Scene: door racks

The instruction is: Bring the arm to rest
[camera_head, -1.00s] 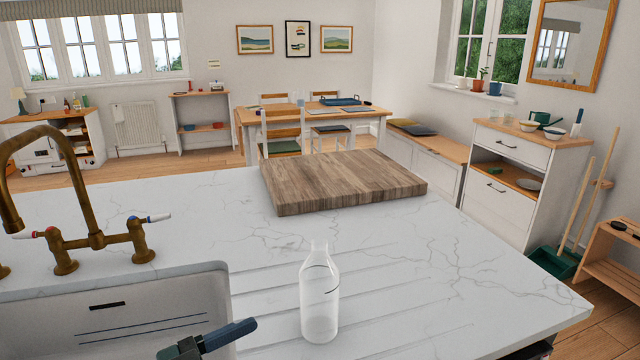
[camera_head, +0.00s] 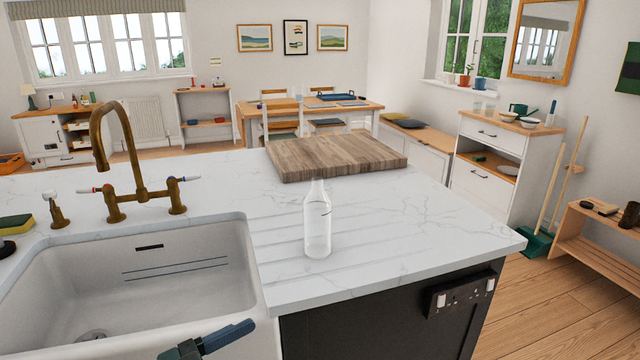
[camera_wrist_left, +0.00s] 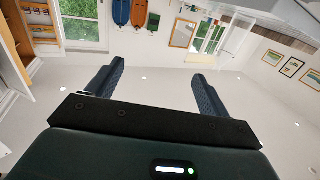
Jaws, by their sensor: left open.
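My left gripper (camera_wrist_left: 158,78) is open and empty in the left wrist view, its two dark blue ribbed fingers apart with only the room between them. In the head view part of a gripper, which I take to be my left one (camera_head: 222,340), shows at the bottom, in front of the sink's near edge. It is clear of the bottle. My right gripper is not in view. A clear bottle (camera_head: 318,230) stands upright on the white marble counter (camera_head: 405,245), right of the sink.
The white sink (camera_head: 255,270) with a brass tap (camera_head: 130,150) is at the left. A wooden board (camera_head: 345,160) lies behind the bottle. The counter's right corner is bare, with open wooden floor (camera_head: 560,300) beyond it.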

